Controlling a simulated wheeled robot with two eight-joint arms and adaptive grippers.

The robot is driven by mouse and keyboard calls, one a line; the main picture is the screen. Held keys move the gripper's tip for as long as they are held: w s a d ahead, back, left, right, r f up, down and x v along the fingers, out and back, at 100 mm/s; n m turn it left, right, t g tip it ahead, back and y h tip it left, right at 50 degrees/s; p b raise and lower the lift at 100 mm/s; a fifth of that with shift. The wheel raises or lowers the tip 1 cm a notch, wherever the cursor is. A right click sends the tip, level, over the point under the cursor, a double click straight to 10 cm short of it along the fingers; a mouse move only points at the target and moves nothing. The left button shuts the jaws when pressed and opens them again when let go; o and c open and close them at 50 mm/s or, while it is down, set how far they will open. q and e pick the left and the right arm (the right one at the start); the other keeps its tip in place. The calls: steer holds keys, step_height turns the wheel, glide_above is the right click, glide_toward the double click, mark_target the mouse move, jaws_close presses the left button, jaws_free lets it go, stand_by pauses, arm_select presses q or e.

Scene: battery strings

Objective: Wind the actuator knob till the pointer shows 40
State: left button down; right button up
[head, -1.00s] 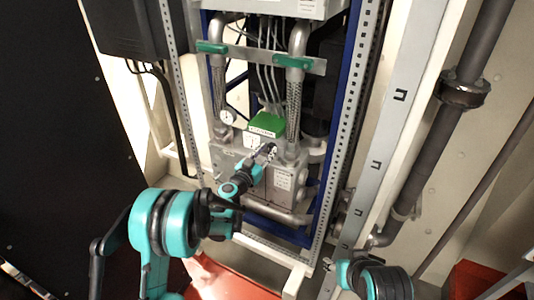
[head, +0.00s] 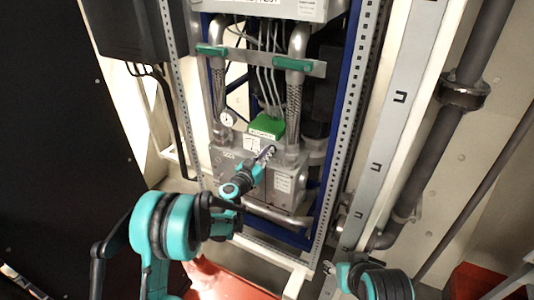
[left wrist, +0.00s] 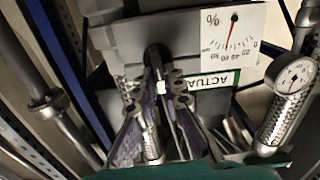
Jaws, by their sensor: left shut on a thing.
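The actuator is a grey metal block (head: 226,165) in the rack, with a green-topped box (head: 266,127) above it. My left gripper (head: 266,153) reaches its front face from the lower left. In the left wrist view, the fingers (left wrist: 160,100) are shut around a dark knob (left wrist: 156,60), which they partly hide. The white percent dial (left wrist: 235,35) appears upside down beside a green-edged actuator label (left wrist: 215,80). Its red pointer (left wrist: 230,36) is near the 40 to 60 marks; I cannot read it exactly. My right gripper (head: 329,268) is low in the head view, away from the actuator; its jaws are unclear.
Braided hoses (head: 293,115) and pipes flank the block. Perforated rack posts (head: 345,130) stand on both sides. A thick dark pipe (head: 437,140) runs along the right wall.

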arm_select(q)
steer(key=n, duration=0.7)
steer(key=a+n, duration=0.1)
steer(key=n, duration=0.3)
steer(key=shift+w+f, duration=0.25)
steer(key=shift+f, duration=0.1)
steer(key=shift+n, duration=0.4)
steer(key=c, duration=1.6)
jaws_free()
steer(key=v, duration=1.2)
